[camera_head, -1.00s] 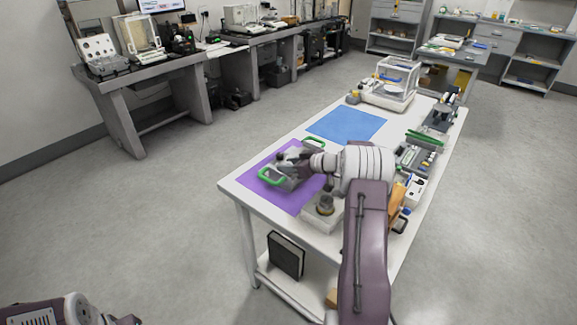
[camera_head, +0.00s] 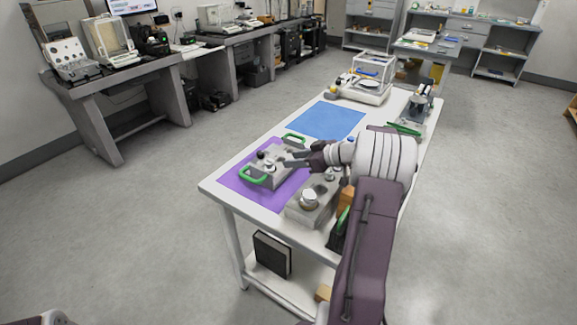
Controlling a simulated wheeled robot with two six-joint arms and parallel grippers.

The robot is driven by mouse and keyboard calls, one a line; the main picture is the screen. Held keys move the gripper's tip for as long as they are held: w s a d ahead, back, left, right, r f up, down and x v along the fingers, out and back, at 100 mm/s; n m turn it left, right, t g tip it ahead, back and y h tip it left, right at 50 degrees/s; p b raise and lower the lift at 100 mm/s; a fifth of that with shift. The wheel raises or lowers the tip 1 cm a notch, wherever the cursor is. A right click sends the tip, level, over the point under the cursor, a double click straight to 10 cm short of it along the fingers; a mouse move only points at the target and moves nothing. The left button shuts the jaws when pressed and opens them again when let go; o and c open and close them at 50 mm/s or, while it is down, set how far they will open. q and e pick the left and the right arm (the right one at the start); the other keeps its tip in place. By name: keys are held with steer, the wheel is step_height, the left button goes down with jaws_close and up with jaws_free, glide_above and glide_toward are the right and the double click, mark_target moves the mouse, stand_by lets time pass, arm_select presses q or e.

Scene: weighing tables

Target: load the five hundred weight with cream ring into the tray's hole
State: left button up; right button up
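The grey tray (camera_head: 283,175) with green handles lies on the purple mat (camera_head: 232,185). A dark-knobbed piece and a small silvery weight (camera_head: 270,168) sit in it; a cream ring is too small to make out. My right gripper (camera_head: 286,159) is at the tray's right side, close to the silvery weight. Its two fingers show apart with nothing visible between them. A grey block (camera_head: 298,211) right of the mat bears a larger silvery weight (camera_head: 309,198) and smaller pieces, partly hidden by my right arm. My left gripper is out of view; only a bit of my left arm shows.
A balance with a glass case (camera_head: 370,80) stands at the back. Green tools (camera_head: 405,129) lie at the right edge. A black binder (camera_head: 272,255) stands on the lower shelf.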

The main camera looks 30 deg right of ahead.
steer(key=a+f+g, duration=0.1)
steer(key=a, duration=0.2)
steer(key=s+a+f+g, duration=0.1)
steer(key=a, duration=0.2)
steer(key=s+a+f+m+g, duration=0.1)
steer(key=a+f, duration=0.1)
steer(key=a, duration=0.1)
steer(key=shift+s+a+y, duration=0.15)
steer(key=shift+s+y, duration=0.1)
steer(key=shift+y, duration=0.15)
steer(key=s+a+f+m+g+h, duration=0.1)
steer(key=s+a+f+g+h, duration=0.1)
steer(key=s+a, duration=0.5)
steer(key=s+a+f+m+g+h, duration=0.2)
steer(key=s+a+f+g, duration=0.3)
steer(key=s, duration=0.8)
steer(key=a+f+h, duration=0.1)
steer(key=a, duration=0.1)
steer(key=shift+s+a+m, duration=0.2)
steer(key=shift+a+m, duration=0.1)
